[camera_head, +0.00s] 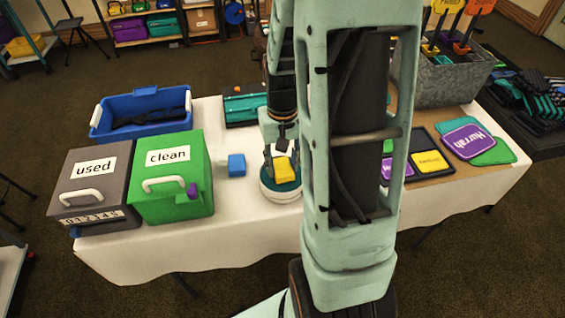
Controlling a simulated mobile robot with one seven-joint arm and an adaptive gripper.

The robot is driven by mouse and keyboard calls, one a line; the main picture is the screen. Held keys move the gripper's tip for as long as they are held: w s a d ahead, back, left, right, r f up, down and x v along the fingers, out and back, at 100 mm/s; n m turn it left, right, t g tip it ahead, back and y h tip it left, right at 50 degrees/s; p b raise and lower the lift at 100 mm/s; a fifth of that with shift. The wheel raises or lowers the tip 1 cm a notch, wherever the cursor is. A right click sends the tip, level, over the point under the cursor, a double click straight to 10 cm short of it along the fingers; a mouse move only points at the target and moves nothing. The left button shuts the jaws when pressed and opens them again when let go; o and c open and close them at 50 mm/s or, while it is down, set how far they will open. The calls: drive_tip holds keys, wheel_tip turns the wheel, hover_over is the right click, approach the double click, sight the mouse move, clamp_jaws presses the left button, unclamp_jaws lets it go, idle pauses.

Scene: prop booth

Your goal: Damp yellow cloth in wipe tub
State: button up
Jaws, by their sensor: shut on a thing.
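A yellow block-like cloth (284,172) is between the fingers of my gripper (281,156), near the middle of the table. My gripper points down and is shut on it. A round tub (281,196), white with a teal band, is directly below. The cloth overlaps the tub's opening in this view; I cannot tell whether it touches the inside or hangs just above. Whether the cloth is damp does not show. My own arm hides the table just right of the tub.
A blue block (237,165) sits left of the tub. A green "clean" box (172,190) and a grey "used" box (92,190) stand farther left, with a blue bin (140,105) behind. A metal planter (450,85) and coloured signs (478,143) are right. The white front tabletop (240,225) is clear.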

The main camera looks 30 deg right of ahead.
sight(283, 166)
drive_tip(key=shift+f+b, duration=0.45)
drive_tip(key=shift+f, duration=0.15)
idle(1.6)
drive_tip(key=shift+r, duration=0.15)
wheel_tip(283, 166, up, 7)
drive_tip(key=p, duration=0.5)
drive_tip(key=shift+p, duration=0.35)
idle(0.3)
